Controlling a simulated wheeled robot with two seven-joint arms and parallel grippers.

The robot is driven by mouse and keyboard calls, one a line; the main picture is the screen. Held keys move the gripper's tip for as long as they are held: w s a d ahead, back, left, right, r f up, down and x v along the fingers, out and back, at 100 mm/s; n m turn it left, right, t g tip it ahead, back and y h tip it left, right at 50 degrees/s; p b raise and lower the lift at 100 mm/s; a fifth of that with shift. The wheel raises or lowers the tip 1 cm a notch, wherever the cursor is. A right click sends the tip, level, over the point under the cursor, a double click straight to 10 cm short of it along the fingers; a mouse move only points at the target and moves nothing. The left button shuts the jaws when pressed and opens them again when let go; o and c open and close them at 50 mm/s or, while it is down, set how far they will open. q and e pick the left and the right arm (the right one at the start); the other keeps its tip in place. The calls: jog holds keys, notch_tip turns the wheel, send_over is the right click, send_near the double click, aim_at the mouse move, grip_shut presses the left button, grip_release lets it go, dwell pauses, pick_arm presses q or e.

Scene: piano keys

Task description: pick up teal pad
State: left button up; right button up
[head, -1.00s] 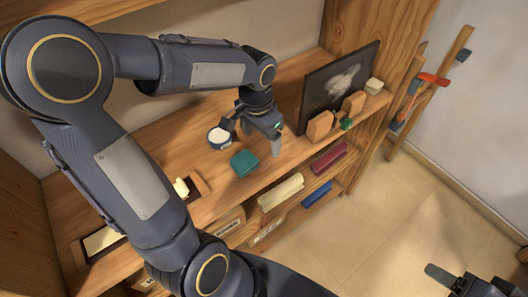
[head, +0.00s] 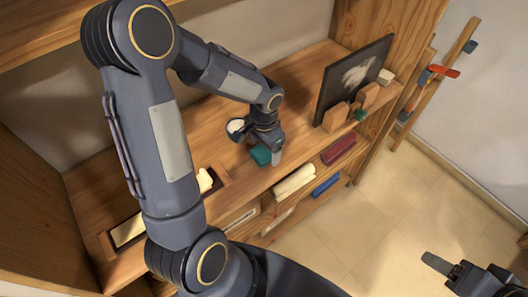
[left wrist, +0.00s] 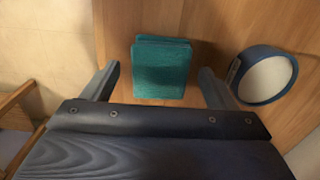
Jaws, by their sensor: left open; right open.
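The teal pad (head: 261,155) lies on the wooden shelf top, partly hidden behind my left gripper in the head view. In the left wrist view the teal pad (left wrist: 161,68) lies between the two spread fingers, with a gap on each side. My left gripper (head: 272,152) is open and above the pad; its fingers also show in the left wrist view (left wrist: 158,88). I cannot tell its exact height over the pad. My right gripper (head: 440,268) is at the lower right, over the floor, away from the shelf, open and empty.
A round blue container with a white top (left wrist: 266,76) stands close beside the right finger in the wrist view. A dark framed board (head: 352,80) and wooden blocks (head: 337,115) stand farther right.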

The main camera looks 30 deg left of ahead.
aim_at(265, 150)
pick_arm(q)
jog(key=shift+c, duration=0.4)
jog(key=c, duration=1)
jog(key=shift+r, duration=0.1)
jog(key=shift+w+r, duration=0.1)
jog(key=shift+r, duration=0.35)
notch_tip(265, 150, up, 2)
jog(key=shift+r, duration=0.25)
jog(key=d+r, duration=0.3)
jog(key=d, duration=0.1)
jog(key=s+d+r+b, duration=0.1)
jog(key=d+r, duration=0.2)
jog(key=d, duration=0.2)
jog(key=s+d+r+b, duration=0.1)
jog(key=d+r, duration=0.2)
jog(key=d, duration=0.2)
jog(key=shift+r, duration=0.25)
